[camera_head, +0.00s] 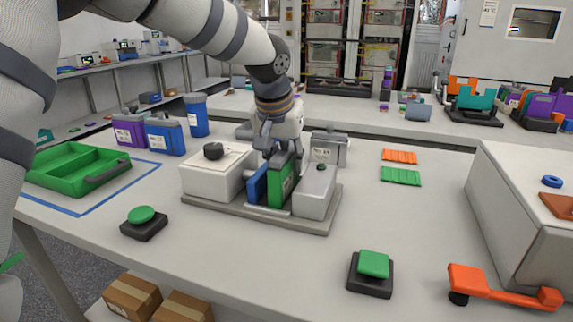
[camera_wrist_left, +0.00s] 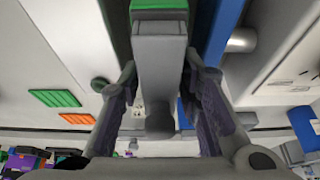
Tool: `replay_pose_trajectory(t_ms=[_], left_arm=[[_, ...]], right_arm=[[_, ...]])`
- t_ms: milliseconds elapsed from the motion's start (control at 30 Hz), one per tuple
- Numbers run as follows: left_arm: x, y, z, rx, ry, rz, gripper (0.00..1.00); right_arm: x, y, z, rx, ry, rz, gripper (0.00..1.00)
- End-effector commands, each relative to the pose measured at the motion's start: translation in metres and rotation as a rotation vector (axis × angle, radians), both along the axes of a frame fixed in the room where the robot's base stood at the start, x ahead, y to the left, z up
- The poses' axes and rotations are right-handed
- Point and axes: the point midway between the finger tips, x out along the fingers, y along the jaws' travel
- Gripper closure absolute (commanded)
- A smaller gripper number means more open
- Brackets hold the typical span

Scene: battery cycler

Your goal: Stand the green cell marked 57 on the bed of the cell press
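In the head view the green cell (camera_head: 280,192) stands upright in the cell press (camera_head: 262,222), between a blue slab (camera_head: 257,186) and a grey block (camera_head: 317,190). Its label is too small to read. My left gripper (camera_head: 279,150) is over the cell from above, its fingers at the cell's top. In the left wrist view the fingers (camera_wrist_left: 160,70) lie against both sides of a grey cap (camera_wrist_left: 160,70) with green (camera_wrist_left: 160,4) beyond it. The cell's underside is hidden, so I cannot tell whether it touches the bed. My right gripper is not in view.
A white block with a black knob (camera_head: 214,151) sits at the press's left. A grey labelled box (camera_head: 329,146) stands behind. Purple (camera_head: 130,132) and blue (camera_head: 164,136) cells, a green tray (camera_head: 52,182), green buttons (camera_head: 140,215) and an orange lever (camera_head: 500,287) are around. The front right table is partly clear.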

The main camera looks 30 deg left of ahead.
Motion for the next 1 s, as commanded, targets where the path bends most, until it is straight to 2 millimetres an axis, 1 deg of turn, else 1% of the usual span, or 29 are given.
replay_pose_trajectory(t_ms=[33,100,200,333,400,500,1000], left_arm=[[-0.006,-0.001,0.024,0.0,-0.019,-0.001,0.69],[-0.014,-0.003,0.044,0.0,-0.02,0.0,0.69],[-0.024,-0.006,0.068,0.001,-0.018,0.001,0.69],[-0.033,-0.008,0.089,0.0,-0.013,0.0,0.69],[-0.036,-0.009,0.094,0.0,-0.009,0.001,0.69],[-0.038,-0.009,0.097,-0.001,-0.006,0.0,0.69],[-0.038,-0.009,0.096,-0.001,-0.003,0.0,0.69]], right_arm=[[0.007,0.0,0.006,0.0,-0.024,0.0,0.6],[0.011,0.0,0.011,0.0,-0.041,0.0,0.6],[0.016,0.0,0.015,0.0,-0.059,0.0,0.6],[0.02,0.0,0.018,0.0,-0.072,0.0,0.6],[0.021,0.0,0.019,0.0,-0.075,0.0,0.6],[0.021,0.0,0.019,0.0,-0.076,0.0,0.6],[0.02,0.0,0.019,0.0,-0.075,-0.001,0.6]])
